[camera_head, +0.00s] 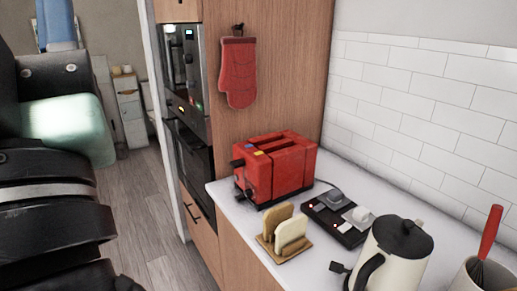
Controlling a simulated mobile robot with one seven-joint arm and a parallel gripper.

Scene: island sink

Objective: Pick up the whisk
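A utensil with a red handle (490,231), which looks like the whisk, stands tilted in a light-coloured holder (462,283) at the lower right corner of the head view. Its handle points up and slightly right. Thin dark metal shows below the handle, and the lower part is hidden inside the holder. The holder is cut off by the frame's edge. Parts of my arm fill the left edge of the picture, well apart from the utensil. My gripper's fingertips do not show.
A cream kettle (398,255) with a black lid stands just left of the holder. Behind it are a black tray with shakers (338,219), a toast rack (285,238) and a red toaster (276,168). A red oven mitt (238,72) hangs above. Open floor (150,220) lies left of the counter.

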